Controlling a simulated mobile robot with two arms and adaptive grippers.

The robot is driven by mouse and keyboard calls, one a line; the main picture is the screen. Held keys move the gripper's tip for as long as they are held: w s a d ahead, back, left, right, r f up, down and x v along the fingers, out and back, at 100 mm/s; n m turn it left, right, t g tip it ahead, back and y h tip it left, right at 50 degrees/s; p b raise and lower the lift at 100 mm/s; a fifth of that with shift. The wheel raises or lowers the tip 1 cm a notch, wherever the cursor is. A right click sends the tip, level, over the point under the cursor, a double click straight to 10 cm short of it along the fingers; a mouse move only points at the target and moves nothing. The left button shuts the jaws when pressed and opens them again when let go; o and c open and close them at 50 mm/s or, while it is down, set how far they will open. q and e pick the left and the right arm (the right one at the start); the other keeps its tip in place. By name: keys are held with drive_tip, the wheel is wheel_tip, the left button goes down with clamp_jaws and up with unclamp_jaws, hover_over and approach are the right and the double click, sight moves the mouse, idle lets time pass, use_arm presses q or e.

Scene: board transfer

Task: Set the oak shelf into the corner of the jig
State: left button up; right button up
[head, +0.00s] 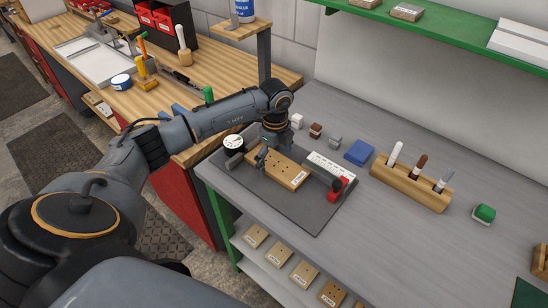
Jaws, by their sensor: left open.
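The oak shelf (290,177) is a light wooden board with several dark holes and a small pale label. It lies over the dark grey plate of the jig (304,214). A dark bar (321,177) and a red part (338,188) stand at the jig's right side, close to the board's right end. My left gripper (262,158) points down at the board's left part, with its fingers apart. The arm and gripper hide part of the board's back edge, so I cannot tell whether it touches the jig's stops. My right gripper is not in view.
A round dial (233,142) stands left of the board. Similar boards (305,273) lie on a lower shelf. The grey bench is clear in front right.

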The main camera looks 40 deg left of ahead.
use_arm(q)
wheel_tip(320, 180, up, 12)
drive_tip(key=shift+a, duration=0.15)
drive_tip(key=shift+f, duration=0.1)
idle(0.6)
